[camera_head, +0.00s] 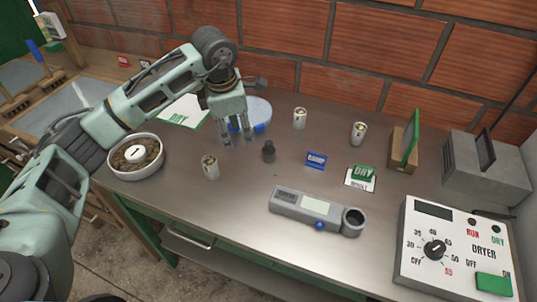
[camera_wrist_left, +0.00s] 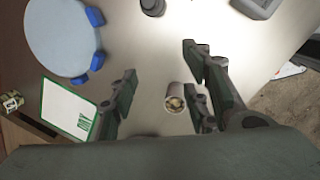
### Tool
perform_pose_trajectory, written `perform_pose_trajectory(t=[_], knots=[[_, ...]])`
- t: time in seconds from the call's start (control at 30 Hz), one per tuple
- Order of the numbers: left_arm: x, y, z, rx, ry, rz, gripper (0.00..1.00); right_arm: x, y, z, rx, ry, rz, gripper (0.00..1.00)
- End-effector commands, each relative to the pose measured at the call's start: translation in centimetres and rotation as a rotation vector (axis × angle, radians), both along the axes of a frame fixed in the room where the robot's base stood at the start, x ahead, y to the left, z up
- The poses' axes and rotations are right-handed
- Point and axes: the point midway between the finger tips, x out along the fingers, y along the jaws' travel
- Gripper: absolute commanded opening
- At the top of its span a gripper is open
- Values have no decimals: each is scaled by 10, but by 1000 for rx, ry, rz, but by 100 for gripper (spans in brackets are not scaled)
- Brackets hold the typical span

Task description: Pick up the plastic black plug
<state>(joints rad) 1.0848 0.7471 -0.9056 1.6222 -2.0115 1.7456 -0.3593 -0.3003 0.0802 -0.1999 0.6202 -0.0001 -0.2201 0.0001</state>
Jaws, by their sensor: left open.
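The small black plug (camera_head: 268,151) stands upright on the metal table, near the middle of the head view. A dark round piece at the top edge of the left wrist view, cut off by the frame, looks like the same plug (camera_wrist_left: 152,6). My left gripper (camera_head: 238,140) points down, open and empty, a little to the left of the plug and apart from it. Its spread fingers show in the left wrist view (camera_wrist_left: 160,63). My right gripper is in neither view.
A small pale can (camera_head: 210,166) stands left of the plug; two more stand behind. A white round plate with blue tabs (camera_head: 260,108) lies behind my gripper. A grey meter (camera_head: 316,207) lies in front. A bowl (camera_head: 137,172) is left, a dryer box (camera_head: 450,248) right.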

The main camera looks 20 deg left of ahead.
Motion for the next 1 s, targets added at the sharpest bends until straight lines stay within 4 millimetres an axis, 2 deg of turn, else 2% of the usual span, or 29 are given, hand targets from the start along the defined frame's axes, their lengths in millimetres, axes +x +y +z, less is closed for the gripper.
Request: perform_pose_trajectory(t=[0.03,0.1,0.2,0.33,0.67,0.83,1.0], knots=[[7,-13,-13,-52,-25,89,44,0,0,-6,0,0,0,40],[18,-26,-20,-124,-62,222,44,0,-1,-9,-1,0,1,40],[30,-40,-28,-212,-96,377,44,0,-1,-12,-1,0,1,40],[39,-49,-32,-280,-116,494,44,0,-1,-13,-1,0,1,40],[49,-55,-60,-295,-117,524,44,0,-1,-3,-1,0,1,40],[51,-56,-85,-294,-114,525,44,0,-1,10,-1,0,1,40],[58,-59,-104,-296,-118,522,44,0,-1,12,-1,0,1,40]])
